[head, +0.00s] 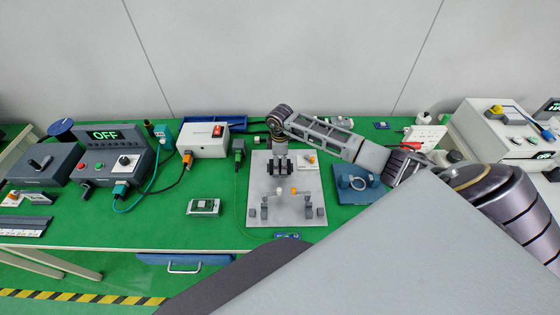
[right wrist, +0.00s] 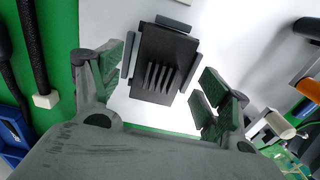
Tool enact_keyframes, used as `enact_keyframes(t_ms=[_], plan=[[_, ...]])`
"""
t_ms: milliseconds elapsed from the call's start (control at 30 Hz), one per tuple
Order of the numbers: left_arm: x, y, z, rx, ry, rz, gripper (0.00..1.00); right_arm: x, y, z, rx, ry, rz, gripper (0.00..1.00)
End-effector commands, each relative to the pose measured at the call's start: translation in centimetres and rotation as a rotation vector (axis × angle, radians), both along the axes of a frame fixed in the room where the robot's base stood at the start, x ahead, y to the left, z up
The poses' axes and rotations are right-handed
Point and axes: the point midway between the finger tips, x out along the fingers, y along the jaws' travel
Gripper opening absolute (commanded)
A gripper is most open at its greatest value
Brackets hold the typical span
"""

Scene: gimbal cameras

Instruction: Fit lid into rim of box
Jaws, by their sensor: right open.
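My right gripper (head: 281,182) is over the back left part of a light grey plate (head: 258,212) on the green table. In the right wrist view its fingers (right wrist: 165,84) are apart, with a dark square slotted piece (right wrist: 165,62), which looks like the lid, between and beyond them. Grey blocks stand close along the piece's edges. I cannot tell whether the fingers touch it. In the head view the gripper hides this piece. A small pale-rimmed box with a green board inside (head: 203,207) lies left of the plate. My left gripper is not in view.
Clamp-like fixtures with a white and an orange knob (head: 293,190) stand on the plate. A white box with a red switch (head: 204,139) stands behind left. Green table is clear around the small box.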

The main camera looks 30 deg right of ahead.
Motion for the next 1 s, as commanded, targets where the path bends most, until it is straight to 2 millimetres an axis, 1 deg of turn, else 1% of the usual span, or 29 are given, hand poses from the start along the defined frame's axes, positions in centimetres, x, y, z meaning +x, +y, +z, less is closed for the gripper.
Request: enact_keyframes(t_ms=[167,367,567,1000], plan=[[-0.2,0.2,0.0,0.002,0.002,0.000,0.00,0.0,0.0,0.1,0.000,0.000,0.000,0.76],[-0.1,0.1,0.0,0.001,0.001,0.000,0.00,0.0,-0.1,1.1,-0.001,0.000,0.000,0.76],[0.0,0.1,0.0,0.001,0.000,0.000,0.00,0.1,0.0,3.4,0.000,-0.002,0.000,0.76],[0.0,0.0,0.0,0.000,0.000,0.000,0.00,0.1,0.0,9.8,0.000,-0.002,0.000,0.76]])
